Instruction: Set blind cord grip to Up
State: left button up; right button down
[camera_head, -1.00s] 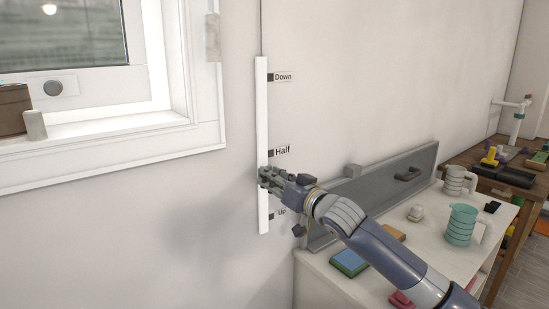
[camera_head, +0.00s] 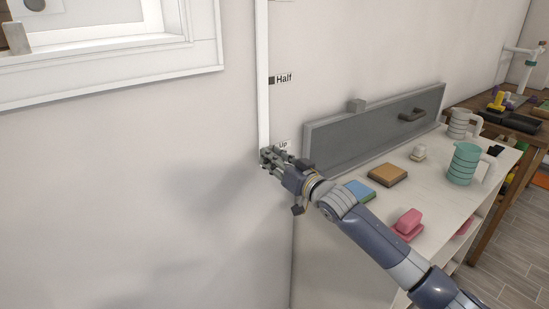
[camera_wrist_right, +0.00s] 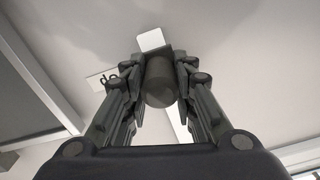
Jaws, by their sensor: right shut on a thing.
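A white vertical track (camera_head: 263,70) runs down the wall. The marks "Half" (camera_head: 283,79) and "Up" (camera_head: 283,145) stand to its right. My right gripper (camera_head: 270,157) is at the track's lower end, beside and slightly below the "Up" label, and mostly hides the cord grip. In the right wrist view, the cord grip is a dark grey cylinder (camera_wrist_right: 160,82) between my two fingers, which are shut on it. The "Up" label (camera_wrist_right: 103,78) shows upside down beside it, and the white track end (camera_wrist_right: 150,40) lies just beyond. My left gripper is not in view.
A white rack (camera_head: 340,235) with a grey back panel (camera_head: 375,125) stands at the right, close to my right arm. It holds a teal mug (camera_head: 464,163), a pink item (camera_head: 407,222) and several small things. A window frame (camera_head: 205,35) is at upper left. The wall below it is clear.

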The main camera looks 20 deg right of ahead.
jog(key=shift+f, duration=0.3)
jog(key=c, duration=1.7)
grip_release()
jog(key=o, duration=0.4)
jog(key=shift+w, duration=0.15)
jog(key=v, duration=1.2)
jog(key=shift+r, duration=0.15)
